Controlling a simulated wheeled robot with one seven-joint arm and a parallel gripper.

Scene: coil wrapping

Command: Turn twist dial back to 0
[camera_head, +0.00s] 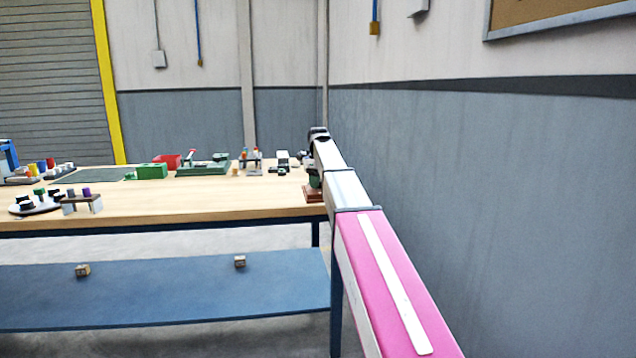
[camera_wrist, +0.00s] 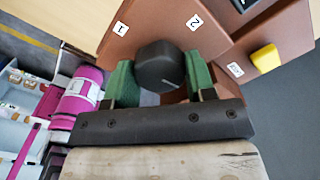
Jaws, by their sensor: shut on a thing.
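The twist dial (camera_wrist: 158,64) is a round black knob on a brown box (camera_wrist: 225,40) in the wrist view. White labels beside it read "1" and "2"; a third label at the right is too small to read, and I see no "0". My gripper (camera_wrist: 160,82) has its two green fingers on either side of the knob and is shut on it. The knob's pointer mark is not visible. In the head view, the brown base (camera_head: 314,194) shows at the table's right end, and my arm hides most of the gripper and dial.
A yellow piece (camera_wrist: 265,58) sits on the brown box right of the dial. The wooden table (camera_head: 200,200) holds a green box (camera_head: 152,171), a red box (camera_head: 167,161) and a round stand (camera_head: 34,208) further left. A grey wall (camera_head: 480,180) stands close right of my arm.

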